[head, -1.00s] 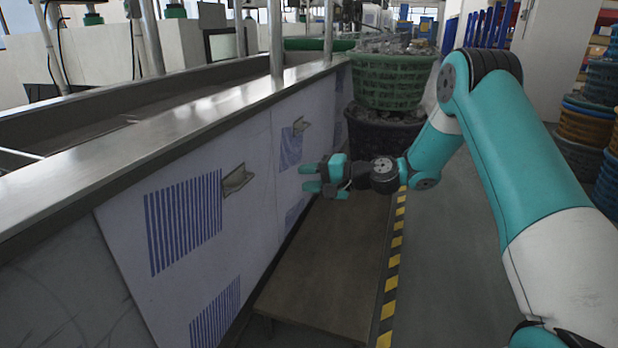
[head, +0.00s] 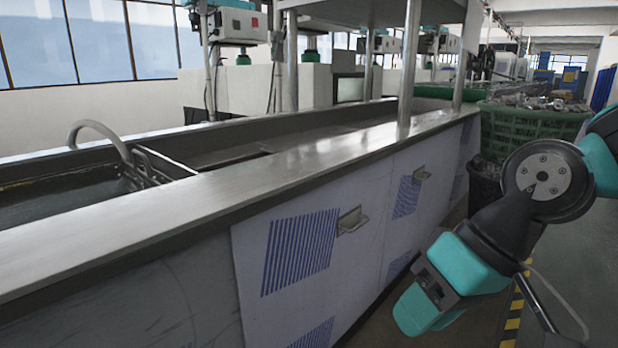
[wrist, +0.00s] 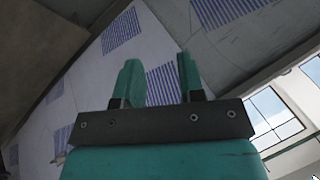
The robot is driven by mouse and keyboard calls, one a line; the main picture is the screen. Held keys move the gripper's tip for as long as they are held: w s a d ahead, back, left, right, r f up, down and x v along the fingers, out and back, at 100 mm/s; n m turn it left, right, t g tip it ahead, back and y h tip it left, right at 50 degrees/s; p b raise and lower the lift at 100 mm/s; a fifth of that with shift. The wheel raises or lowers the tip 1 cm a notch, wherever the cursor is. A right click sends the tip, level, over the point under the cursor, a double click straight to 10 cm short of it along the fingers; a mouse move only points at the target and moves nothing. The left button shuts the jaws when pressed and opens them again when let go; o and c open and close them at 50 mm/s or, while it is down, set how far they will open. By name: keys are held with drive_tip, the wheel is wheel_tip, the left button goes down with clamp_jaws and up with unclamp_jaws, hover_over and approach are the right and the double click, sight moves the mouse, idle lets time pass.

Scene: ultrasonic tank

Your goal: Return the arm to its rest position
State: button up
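My gripper (head: 420,308) is at the lower right of the head view, teal and black, in front of the tank's white panelled side. In the wrist view my gripper (wrist: 160,78) shows two teal fingers spread apart with nothing between them. Behind them are the white panels with blue striped vents, seen tilted. My arm's dark wrist joint is close to the head camera at the right. The fingertips are partly hidden from the head camera by the gripper's own body.
The long metal tank (head: 290,175) runs along the left, with a wire basket (head: 155,165) in its liquid at the far left. A green basket (head: 530,135) heaped with metal parts stands at the back right. A yellow-and-black floor stripe (head: 514,318) runs beside the tank.

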drive_tip(key=s+d+r+n+h+p, duration=0.2)
drive_tip(key=s, duration=0.5)
wheel_tip(320, 180, up, 27)
drive_tip(key=p, duration=2.7)
drive_tip(key=shift+g, duration=0.3)
drive_tip(key=shift+f, duration=0.1)
